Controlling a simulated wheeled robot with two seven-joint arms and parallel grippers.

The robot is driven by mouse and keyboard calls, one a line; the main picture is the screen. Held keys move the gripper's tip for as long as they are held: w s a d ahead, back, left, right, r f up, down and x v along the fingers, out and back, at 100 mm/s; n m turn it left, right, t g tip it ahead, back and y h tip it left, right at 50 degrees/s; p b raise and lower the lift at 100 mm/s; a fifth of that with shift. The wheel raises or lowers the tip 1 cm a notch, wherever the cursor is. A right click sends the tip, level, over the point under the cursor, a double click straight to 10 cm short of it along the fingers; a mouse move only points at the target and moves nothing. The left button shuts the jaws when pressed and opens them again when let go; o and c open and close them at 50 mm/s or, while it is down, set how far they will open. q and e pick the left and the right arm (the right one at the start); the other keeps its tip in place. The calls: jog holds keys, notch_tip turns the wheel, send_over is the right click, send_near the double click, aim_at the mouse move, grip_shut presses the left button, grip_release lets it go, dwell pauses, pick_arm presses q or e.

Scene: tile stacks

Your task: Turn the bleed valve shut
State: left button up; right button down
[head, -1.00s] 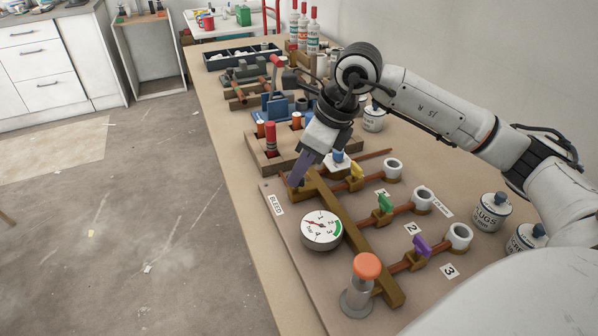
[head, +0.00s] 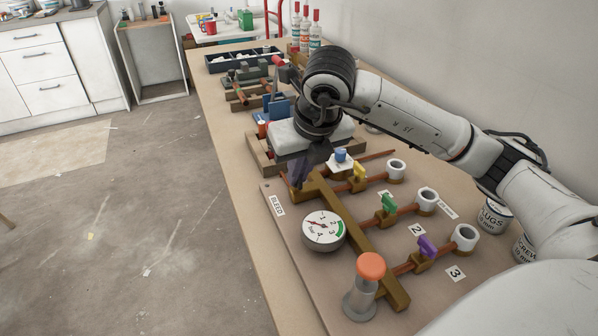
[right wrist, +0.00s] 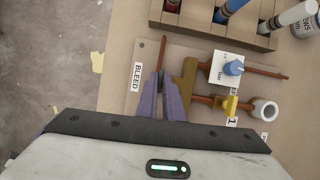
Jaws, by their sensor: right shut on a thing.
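The BLEED label (head: 277,206) lies on the panel's left edge; it also shows in the right wrist view (right wrist: 137,77). My right gripper (head: 298,180) is at the far-left end of the brass manifold (head: 340,217), beside that label. Its purple fingers (right wrist: 163,93) are shut on the bleed valve's handle, which they mostly hide. A thin dark piece shows between the fingertips. How far the valve is turned cannot be told. The round pressure gauge (head: 323,231) has a red needle on its low side. My left gripper is not in view.
Yellow (head: 360,172), green (head: 389,204) and purple (head: 427,246) valve handles sit on the copper branches. A blue knob (right wrist: 233,68) on a white plate is close right of the fingers. An orange-capped plunger (head: 370,267) stands in front. A wooden rack is behind.

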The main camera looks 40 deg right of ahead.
jog(key=shift+m, duration=0.4)
jog(key=c, duration=1.9)
grip_release()
jog(key=shift+r, duration=0.1)
jog(key=p+v, duration=0.1)
jog(key=v, duration=0.9)
jog(key=shift+a, duration=0.2)
